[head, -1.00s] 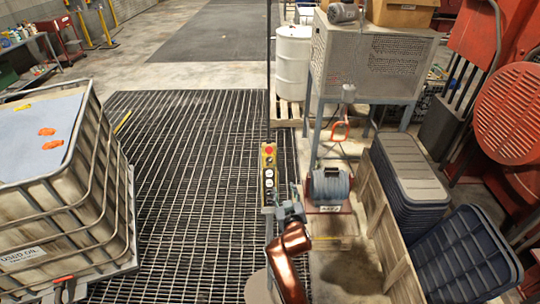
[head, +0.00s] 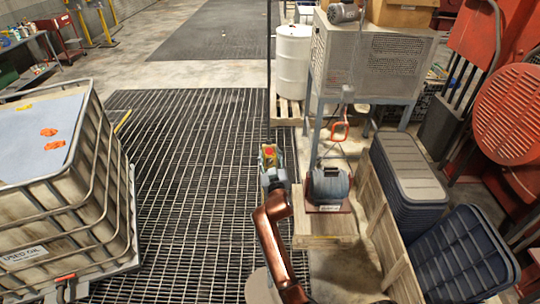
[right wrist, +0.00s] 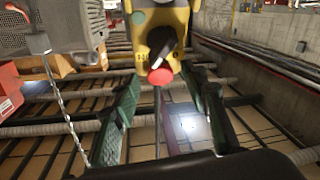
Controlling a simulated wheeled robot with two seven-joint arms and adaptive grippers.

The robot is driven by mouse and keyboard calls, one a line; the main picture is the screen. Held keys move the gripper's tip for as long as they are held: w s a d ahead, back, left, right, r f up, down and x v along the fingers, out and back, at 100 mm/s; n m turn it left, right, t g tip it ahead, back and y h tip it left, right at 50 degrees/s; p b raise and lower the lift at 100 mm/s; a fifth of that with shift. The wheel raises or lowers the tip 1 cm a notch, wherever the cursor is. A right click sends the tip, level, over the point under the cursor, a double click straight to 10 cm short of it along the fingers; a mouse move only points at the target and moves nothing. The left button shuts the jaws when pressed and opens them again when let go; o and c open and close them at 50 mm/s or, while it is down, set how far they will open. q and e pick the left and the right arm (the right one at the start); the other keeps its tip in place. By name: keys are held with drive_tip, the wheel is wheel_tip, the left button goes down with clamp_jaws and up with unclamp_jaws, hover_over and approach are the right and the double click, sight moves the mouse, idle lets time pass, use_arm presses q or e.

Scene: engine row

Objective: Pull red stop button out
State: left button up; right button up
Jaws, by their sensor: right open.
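The red stop button (head: 269,152) sits at the top of a yellow control box (head: 267,161) at the middle of the head view. In the right wrist view the red button (right wrist: 160,76) is a round knob that stands out toward me from the yellow box (right wrist: 160,42). My right gripper (head: 273,178) is just in front of the box and hides its lower part. In the wrist view its two green-grey fingers (right wrist: 161,80) are open, one on each side of the button, with visible gaps. I cannot tell how deep the button lies between them. My left gripper is not in view.
A caged used-oil tank (head: 60,215) stands at the left. A white drum (head: 293,62) is farther back. The grating (head: 190,180) left of the box is clear.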

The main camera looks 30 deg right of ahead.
drive_tip(key=shift+c, duration=0.5)
clamp_jaws()
drive_tip(key=shift+a, duration=0.1)
